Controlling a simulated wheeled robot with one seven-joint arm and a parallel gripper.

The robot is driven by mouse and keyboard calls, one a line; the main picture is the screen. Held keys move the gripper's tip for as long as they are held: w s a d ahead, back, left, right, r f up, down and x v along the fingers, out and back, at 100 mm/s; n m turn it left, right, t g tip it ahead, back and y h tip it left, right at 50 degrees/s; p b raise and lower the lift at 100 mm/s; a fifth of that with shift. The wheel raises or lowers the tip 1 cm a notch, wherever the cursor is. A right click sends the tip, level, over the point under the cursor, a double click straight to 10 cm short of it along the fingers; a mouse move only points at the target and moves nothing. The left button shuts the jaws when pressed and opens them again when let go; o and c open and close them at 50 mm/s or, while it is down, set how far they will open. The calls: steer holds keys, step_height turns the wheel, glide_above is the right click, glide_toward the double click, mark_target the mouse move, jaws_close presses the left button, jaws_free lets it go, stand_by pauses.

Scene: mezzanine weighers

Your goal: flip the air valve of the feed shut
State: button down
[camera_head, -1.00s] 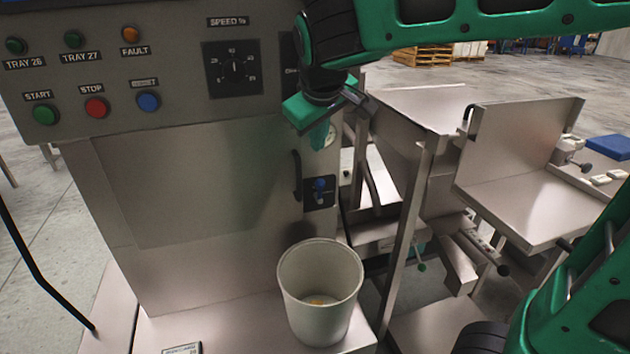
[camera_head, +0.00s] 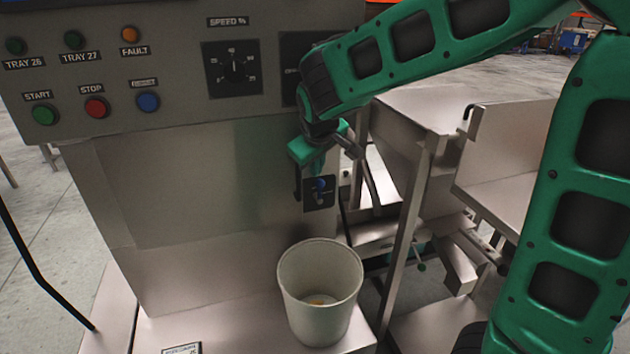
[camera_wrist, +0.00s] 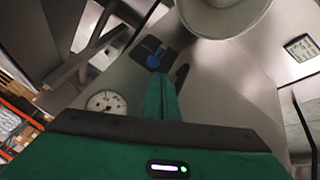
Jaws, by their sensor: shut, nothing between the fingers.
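The air valve (camera_head: 320,185) is a small blue lever on a dark plate, on the right part of the steel cabinet front. In the wrist view the blue lever (camera_wrist: 155,60) lies just beyond my fingertips. My gripper (camera_head: 314,168) has green fingers, pressed together and empty, just above the valve plate in the head view. In the wrist view the shut fingers (camera_wrist: 161,84) point towards the lever. A small gap seems to show between them and the lever; I cannot tell for sure whether they touch. The plate's lettering is too small to read.
A round gauge (camera_wrist: 106,102) sits beside the valve. A dark handle (camera_head: 298,182) is left of it. A pale bucket (camera_head: 320,290) stands below on the ledge. The control panel (camera_head: 180,60) overhangs above left; steel chutes (camera_head: 425,108) stand right.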

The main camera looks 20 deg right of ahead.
mark_target(316, 185)
steer(key=x, duration=0.7)
steer(key=shift+f, duration=0.2)
steer(key=shift+w, duration=0.1)
steer(key=shift+d, duration=0.2)
steer(key=shift+a, duration=0.1)
